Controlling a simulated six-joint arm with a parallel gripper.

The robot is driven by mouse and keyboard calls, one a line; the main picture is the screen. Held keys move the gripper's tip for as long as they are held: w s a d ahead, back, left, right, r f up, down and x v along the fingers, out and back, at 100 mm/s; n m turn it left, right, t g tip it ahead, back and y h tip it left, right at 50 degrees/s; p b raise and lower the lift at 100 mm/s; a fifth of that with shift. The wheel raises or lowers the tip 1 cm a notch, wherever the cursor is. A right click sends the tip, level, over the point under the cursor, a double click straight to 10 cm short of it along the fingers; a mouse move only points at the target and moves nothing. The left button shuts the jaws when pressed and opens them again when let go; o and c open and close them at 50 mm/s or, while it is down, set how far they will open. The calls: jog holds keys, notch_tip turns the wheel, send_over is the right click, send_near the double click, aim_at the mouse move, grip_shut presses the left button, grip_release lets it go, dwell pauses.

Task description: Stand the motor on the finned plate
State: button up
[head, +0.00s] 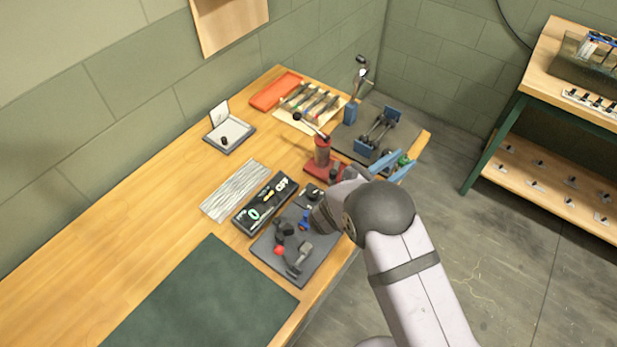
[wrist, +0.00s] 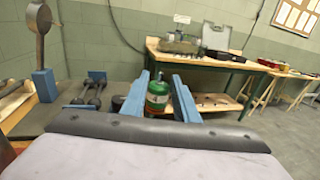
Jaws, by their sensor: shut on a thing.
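In the head view my gripper (head: 393,165) is at the right edge of the bench, and only a bit of the green motor (head: 405,161) shows between the blue fingers. The finned plate (head: 235,190) is a light grey ribbed plate lying flat on the bench, left of my gripper and apart from it. Its top is bare. It does not show in the wrist view.
A black box with a display (head: 265,203) lies right beside the finned plate. A red stand (head: 322,155) rises between plate and gripper. A grey mat with tools (head: 270,247) lies in front. A tall blue-based stand (head: 350,113) is behind. Bare wood lies left of the plate.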

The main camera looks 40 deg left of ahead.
jog(key=s+a+r+n+y+b, duration=0.1)
jog(key=s+a+r+n+y, duration=0.1)
jog(key=s+a+y, duration=0.35)
jog(key=s+a+r+n+y, duration=0.2)
jog(key=a+n, duration=0.1)
jog(key=a, duration=0.6)
jog(key=s+a+r+n+y+b, duration=0.1)
jog(key=s+a+r+n+y, duration=0.2)
jog(key=a, duration=0.5)
jog(key=s+a+f+n+g+y+b, duration=0.2)
jog(key=s+a+n+g+y+b, duration=0.25)
jog(key=s, duration=0.65)
jog(key=s+a+f+n+g+y+b, duration=0.2)
jog(key=s+a+g+y+b, duration=0.15)
jog(key=s+a+b, duration=0.55)
jog(key=shift+m+t+y, duration=0.25)
jog(key=shift+t+y, duration=0.05)
jog(key=shift+y, duration=0.15)
jog(key=shift+s+d+f+p, duration=0.25)
jog(key=shift+f+p, duration=0.6)
jog(key=shift+f, duration=0.8)
jog(key=shift+s+d+f+p, duration=0.25)
jog(key=shift+f+p, duration=0.6)
jog(key=shift+f, duration=0.85)
jog(key=shift+s+d+f+p, duration=0.15)
jog(key=shift+d+f+p, duration=0.15)
jog(key=shift+f+p, duration=0.95)
jog(key=shift+f+b, duration=0.55)
jog(key=o, duration=1.1)
